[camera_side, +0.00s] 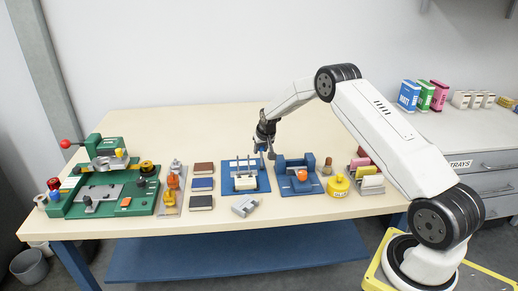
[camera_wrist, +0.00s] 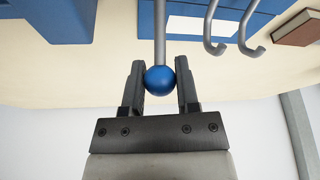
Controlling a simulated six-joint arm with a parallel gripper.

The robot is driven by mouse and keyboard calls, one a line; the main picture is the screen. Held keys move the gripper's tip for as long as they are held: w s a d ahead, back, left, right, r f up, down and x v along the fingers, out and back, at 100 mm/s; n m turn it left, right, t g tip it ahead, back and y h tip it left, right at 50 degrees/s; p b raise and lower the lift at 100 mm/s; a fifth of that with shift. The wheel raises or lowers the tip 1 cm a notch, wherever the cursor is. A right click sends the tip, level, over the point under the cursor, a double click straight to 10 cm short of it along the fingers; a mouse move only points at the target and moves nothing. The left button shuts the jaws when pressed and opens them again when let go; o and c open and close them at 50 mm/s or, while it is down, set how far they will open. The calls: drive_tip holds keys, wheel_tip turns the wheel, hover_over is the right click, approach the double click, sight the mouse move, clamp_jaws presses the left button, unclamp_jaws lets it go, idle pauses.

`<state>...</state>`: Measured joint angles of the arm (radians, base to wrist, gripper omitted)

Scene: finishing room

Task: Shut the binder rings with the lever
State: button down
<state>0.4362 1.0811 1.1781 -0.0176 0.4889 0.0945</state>
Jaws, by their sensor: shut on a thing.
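The blue binder (camera_side: 229,187) lies flat on the bench in the side view, with several thin metal ring parts standing up from it and a white block or label on it. In the wrist view its blue surface (camera_wrist: 262,7) is at the top, and two grey ring hooks (camera_wrist: 248,36) show with free curled ends. The lever (camera_wrist: 160,38) is a straight grey rod ending in a blue ball knob (camera_wrist: 160,82). My gripper (camera_wrist: 160,70) is shut on this knob, one finger on each side. In the side view my gripper (camera_side: 265,152) is at the binder's right rear.
A blue fixture with an orange piece (camera_side: 301,175) stands close on the right. A yellow pot (camera_side: 338,186) is beyond it. Three small books (camera_side: 202,184) lie left of the binder, and a grey part (camera_side: 244,206) lies in front. The bench behind is clear.

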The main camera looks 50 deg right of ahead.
drive_tip(key=shift+s+a, duration=0.1)
idle(0.9)
drive_tip(key=shift+s+a+r+t+h, duration=0.2)
drive_tip(key=shift+t+h, duration=0.2)
drive_tip(key=shift+h, duration=0.1)
drive_tip(key=shift+c, duration=1.8)
unclamp_jaws()
drive_tip(key=v, duration=0.7)
drive_tip(key=shift+s+r, duration=0.2)
drive_tip(key=shift+r, duration=0.1)
drive_tip(key=shift+a, duration=0.1)
